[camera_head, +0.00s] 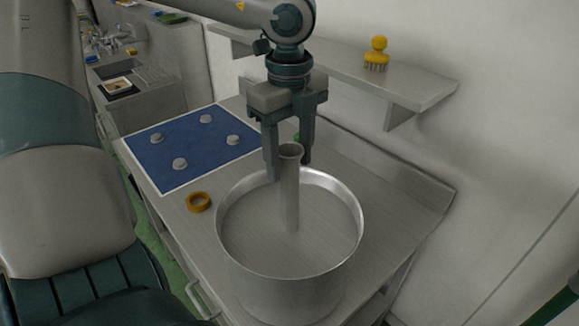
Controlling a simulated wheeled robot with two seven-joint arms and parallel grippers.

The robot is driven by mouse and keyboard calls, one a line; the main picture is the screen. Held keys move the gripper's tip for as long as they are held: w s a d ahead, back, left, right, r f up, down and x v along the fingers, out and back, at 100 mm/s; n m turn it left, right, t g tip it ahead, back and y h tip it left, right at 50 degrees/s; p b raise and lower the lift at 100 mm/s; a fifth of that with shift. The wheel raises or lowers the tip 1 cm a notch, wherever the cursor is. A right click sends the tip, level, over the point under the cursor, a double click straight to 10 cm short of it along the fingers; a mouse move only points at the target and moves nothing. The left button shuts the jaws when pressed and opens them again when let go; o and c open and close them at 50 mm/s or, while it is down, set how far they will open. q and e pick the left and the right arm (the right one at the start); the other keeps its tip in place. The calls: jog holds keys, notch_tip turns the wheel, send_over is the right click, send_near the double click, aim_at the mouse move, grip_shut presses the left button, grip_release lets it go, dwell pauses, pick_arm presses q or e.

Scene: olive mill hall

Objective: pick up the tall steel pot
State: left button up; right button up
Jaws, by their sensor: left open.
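The tall steel pot (285,291) stands on the steel worktop, wide and round with a bright rim. A slim grey upright post (291,205) with a flared, round top rises from inside it, above the rim. My left gripper (289,170) points down over the pot's far side. It is open, with one finger on each side of the post's upper part. Whether the fingers touch the post I cannot tell. My right gripper does not show.
A blue mat (187,149) with several pale round knobs lies on the worktop (389,190) at left. An orange ring (198,202) lies beside the pot. A wall shelf (419,88) holds a yellow brush (376,52). A small green thing is partly hidden behind the gripper.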

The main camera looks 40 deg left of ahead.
pick_arm(q)
grip_shut()
jog(key=shift+r, duration=0.1)
jog(key=shift+w+r, duration=0.1)
dwell(0.3)
jog(key=shift+r+b, duration=0.3)
jog(key=shift+r, duration=0.45)
notch_tip(320, 180, up, 16)
jog(key=b, duration=0.3)
jog(key=shift+r, duration=0.15)
